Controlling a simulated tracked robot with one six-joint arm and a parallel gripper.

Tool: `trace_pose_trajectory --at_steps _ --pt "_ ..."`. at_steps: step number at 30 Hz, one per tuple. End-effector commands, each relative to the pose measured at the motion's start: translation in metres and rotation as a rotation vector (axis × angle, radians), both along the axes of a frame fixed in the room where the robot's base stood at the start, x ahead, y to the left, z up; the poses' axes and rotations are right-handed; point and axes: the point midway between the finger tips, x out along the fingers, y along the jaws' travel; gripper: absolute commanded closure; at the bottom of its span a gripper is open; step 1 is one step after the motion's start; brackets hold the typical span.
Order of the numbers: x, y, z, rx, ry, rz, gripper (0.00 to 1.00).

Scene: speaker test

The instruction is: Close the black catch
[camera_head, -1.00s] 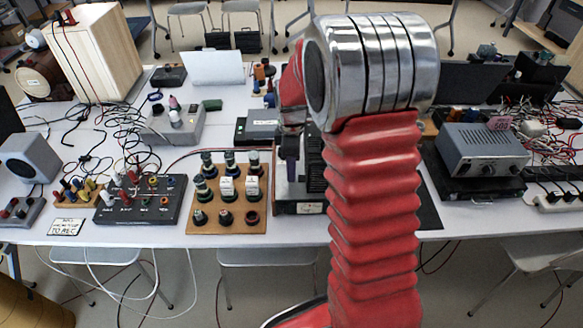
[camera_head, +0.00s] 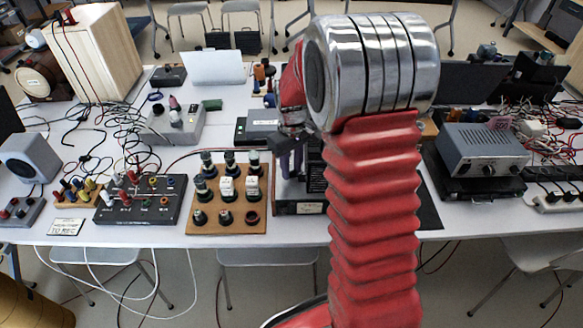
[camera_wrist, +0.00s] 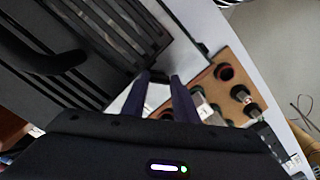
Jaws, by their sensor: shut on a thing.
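My gripper (camera_wrist: 159,78) points down at the black slatted box (camera_wrist: 105,28), close to the box's edge. Its two dark purple fingers stand a little apart and are shut on a small dark part between them, which looks like the black catch (camera_wrist: 158,93); the fingers hide most of it. In the head view my gripper (camera_head: 291,176) is over the left side of the same box (camera_head: 315,180), left of my red arm. The arm hides the box's right part. The catch cannot be made out in the head view.
A wooden board (camera_head: 240,216) with several round terminals stands close left of the gripper. Left of it is a black panel (camera_head: 170,211) with knobs and plugs. A grey power unit (camera_head: 482,150) stands at right. Loose cables cover the left of the table.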

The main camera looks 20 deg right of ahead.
Motion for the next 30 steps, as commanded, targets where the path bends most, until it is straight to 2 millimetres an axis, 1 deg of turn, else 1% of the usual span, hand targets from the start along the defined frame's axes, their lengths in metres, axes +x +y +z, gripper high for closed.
trace_pose_trajectory --at_steps 9,18,24,30 --pt "0.0009 0.0016 0.0007 0.002 -0.003 -0.299 0.96" --pt "0.0010 0.0017 0.0008 0.002 -0.003 -0.533 0.96" --pt "0.0010 0.0019 0.0008 0.002 -0.002 -0.621 0.96" --pt "0.0011 0.0019 0.0008 0.003 -0.001 -0.655 0.96"
